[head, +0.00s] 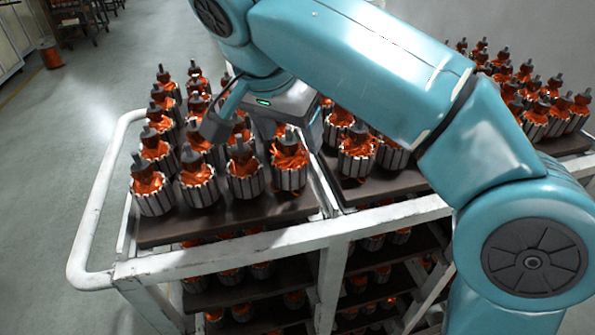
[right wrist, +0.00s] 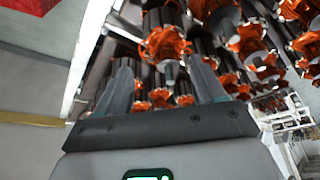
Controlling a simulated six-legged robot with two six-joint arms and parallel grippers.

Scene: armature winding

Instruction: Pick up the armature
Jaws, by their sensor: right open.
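Several armatures stand upright in rows on a dark tray (head: 225,225) on the cart, with grey slotted cores, orange windings and dark shafts. One armature (head: 245,178) stands in the front row, close to my right gripper (head: 262,135). The gripper reaches in over the tray from the right, its jaws open. In the right wrist view the two fingers (right wrist: 162,75) are spread apart, and an armature (right wrist: 163,43) shows between them. I cannot tell whether the fingers touch it. The arm and gripper hide some armatures behind them. My left gripper is not in view.
The white-framed cart (head: 95,215) has a rounded rail at left and lower shelves with more armatures. A second tray (head: 400,185) of armatures lies to the right, partly behind my arm. Neighbouring armatures stand close together.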

